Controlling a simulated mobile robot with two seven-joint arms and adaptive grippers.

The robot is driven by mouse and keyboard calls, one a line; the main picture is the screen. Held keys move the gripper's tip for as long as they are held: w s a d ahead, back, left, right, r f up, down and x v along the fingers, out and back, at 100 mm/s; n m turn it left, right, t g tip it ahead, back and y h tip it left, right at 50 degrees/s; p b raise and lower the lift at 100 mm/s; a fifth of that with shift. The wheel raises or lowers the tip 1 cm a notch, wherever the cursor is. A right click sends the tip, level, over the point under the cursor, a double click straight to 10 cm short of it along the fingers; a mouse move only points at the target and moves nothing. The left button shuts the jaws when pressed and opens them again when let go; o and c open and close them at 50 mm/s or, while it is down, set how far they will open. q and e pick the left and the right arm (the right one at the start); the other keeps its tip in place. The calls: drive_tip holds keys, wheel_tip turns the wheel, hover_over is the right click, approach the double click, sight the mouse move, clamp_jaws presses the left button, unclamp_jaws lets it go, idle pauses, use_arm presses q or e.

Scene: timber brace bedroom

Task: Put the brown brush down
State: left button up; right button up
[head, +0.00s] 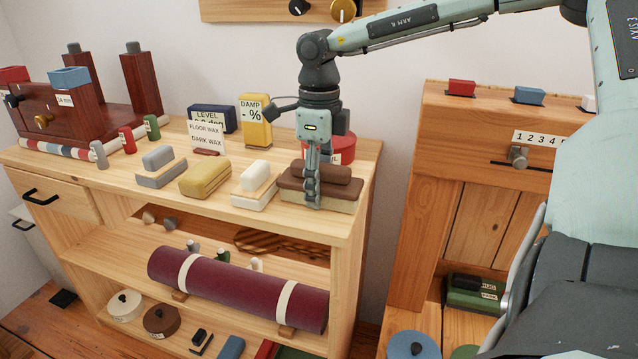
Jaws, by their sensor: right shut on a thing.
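The brown brush (340,190) has a dark brown back and grip over a paler bristle block. It is at the right end of the timber unit's top (225,223), near the front edge. My right gripper (312,196) points down over it with its fingers shut on the brush. The brush looks level, at or very near the surface; I cannot tell whether it touches. My left gripper is not in view.
A white brush (256,180), a yellow brush (205,178) and a grey brush (160,168) lie in a row to the left. A red round tin (342,148) stands close behind. A yellow damp meter (256,121) and a wax sign (207,137) stand further back.

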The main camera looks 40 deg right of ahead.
sight(319, 170)
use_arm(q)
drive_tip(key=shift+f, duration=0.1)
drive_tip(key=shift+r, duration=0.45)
use_arm(e)
drive_tip(key=o, duration=1.1)
drive_tip(key=shift+r, duration=0.15)
wheel_tip(319, 170, up, 3)
drive_tip(key=shift+w+f, duration=0.1)
drive_tip(key=shift+f, duration=0.05)
wheel_tip(319, 170, up, 8)
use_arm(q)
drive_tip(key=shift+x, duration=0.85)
use_arm(e)
drive_tip(key=shift+r, duration=0.6)
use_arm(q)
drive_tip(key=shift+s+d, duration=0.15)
